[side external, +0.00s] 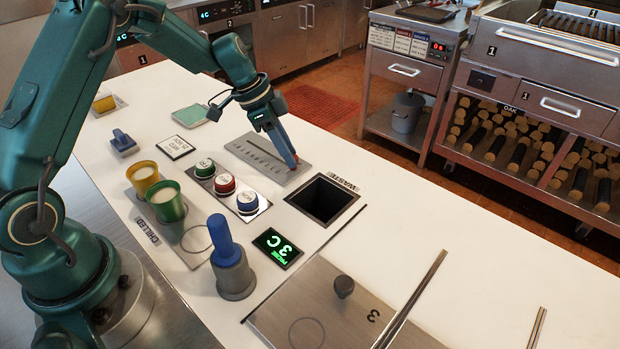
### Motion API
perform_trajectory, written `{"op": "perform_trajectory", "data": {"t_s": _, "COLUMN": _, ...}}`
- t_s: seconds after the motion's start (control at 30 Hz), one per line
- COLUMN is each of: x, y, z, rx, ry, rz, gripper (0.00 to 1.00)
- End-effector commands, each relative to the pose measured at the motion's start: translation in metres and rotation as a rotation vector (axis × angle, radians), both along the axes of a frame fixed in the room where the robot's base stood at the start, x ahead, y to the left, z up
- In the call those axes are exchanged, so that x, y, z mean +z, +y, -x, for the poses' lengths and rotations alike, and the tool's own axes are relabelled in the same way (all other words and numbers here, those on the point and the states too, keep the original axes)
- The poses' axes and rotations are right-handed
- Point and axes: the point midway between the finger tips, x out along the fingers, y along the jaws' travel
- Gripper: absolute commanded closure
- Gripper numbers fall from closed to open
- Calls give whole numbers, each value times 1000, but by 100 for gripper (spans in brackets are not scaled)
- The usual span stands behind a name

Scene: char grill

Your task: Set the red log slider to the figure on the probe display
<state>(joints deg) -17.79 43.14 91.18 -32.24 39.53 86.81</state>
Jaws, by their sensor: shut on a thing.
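The log slider's grey metal plate (250,152) lies farther back, with a row of small marks too small to read. My gripper (291,158) reaches down to the right-hand part of this plate. It is shut on the red slider knob (296,158), of which only a little red shows between the fingers. The knob's exact place against the marks is hidden by the gripper.
Green, red and blue buttons (225,183) stand left of the square waste opening (322,198). Yellow and green cups (168,203), a blue-handled tool (225,240) and a lid with a knob (280,312) are nearer. The right part of the counter (480,260) is mostly clear.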

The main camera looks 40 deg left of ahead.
Motion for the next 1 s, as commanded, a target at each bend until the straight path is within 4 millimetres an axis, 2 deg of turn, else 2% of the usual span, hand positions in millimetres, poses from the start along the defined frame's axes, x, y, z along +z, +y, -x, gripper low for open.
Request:
{"op": "perform_trajectory", "data": {"t_s": 0.33, "x": 1, "y": 2, "z": 1, "rx": -2, "ry": 2, "rz": 3, "gripper": 100}}
{"op": "perform_trajectory", "data": {"t_s": 0.67, "x": 1, "y": 59, "z": 0, "rx": 3, "ry": -1, "rz": 1, "gripper": 100}}
{"op": "perform_trajectory", "data": {"t_s": 0.77, "x": 1, "y": 64, "z": 0, "rx": 0, "ry": 0, "rz": 1, "gripper": 100}}
{"op": "perform_trajectory", "data": {"t_s": 1.0, "x": 1, "y": 64, "z": 0, "rx": -3, "ry": -1, "rz": 2, "gripper": 100}}
